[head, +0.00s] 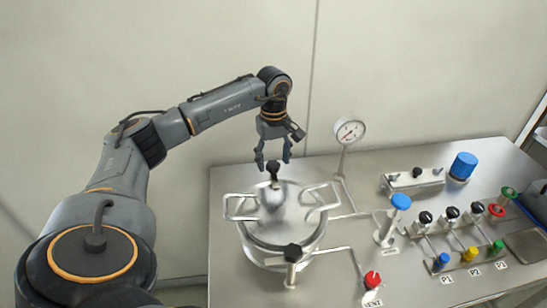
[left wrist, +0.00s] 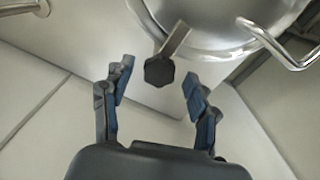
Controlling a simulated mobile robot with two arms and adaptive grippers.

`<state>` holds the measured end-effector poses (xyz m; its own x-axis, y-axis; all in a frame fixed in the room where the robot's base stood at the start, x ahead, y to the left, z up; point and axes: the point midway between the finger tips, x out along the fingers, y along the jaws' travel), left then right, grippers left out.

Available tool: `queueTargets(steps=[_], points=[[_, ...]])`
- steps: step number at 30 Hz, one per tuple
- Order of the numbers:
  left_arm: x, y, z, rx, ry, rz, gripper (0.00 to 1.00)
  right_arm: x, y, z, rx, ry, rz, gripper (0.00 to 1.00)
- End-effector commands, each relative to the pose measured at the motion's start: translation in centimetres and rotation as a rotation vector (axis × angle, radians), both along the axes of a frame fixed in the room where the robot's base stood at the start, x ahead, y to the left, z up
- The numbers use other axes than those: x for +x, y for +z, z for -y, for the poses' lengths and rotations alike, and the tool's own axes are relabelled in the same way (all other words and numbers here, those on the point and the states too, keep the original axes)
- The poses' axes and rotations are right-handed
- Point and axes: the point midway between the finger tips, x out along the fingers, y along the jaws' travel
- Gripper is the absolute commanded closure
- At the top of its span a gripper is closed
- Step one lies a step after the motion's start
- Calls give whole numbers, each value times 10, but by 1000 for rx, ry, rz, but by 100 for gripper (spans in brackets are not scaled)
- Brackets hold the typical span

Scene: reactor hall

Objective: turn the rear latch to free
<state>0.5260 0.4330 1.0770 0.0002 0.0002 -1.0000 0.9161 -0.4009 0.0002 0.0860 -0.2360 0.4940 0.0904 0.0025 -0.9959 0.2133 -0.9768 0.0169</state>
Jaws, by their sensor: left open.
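The rear latch (head: 273,171) has a black knob and stands at the back rim of the round steel vessel (head: 262,257). In the left wrist view the latch (left wrist: 159,71) shows a dark faceted knob with a metal bar running up and right towards the vessel. My left gripper (head: 273,160) points down over the latch, open, its fingers apart on either side of the knob. In the left wrist view the knob shows between the fingertips of the gripper (left wrist: 157,80), with gaps on both sides. Whether the fingers reach down to knob height is hard to tell. My right gripper is not in view.
A front latch (head: 292,254) with a black knob stands at the vessel's near side. Loop handles (head: 240,207) flank the lid. A pressure gauge (head: 349,132) rises at the right. Further right are a blue-capped valve (head: 400,202), a red vent knob (head: 372,279) and several coloured valves.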

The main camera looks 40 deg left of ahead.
Motion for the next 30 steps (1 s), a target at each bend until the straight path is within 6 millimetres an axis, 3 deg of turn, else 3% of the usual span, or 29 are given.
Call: queueTargets(steps=[11,12,20,30], points=[[0,-9,0,0,0,0,41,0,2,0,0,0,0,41],[0,-9,0,0,0,0,43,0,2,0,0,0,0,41],[0,-8,0,0,0,0,95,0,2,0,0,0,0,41],[0,-9,0,0,42,0,95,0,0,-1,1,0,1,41]])
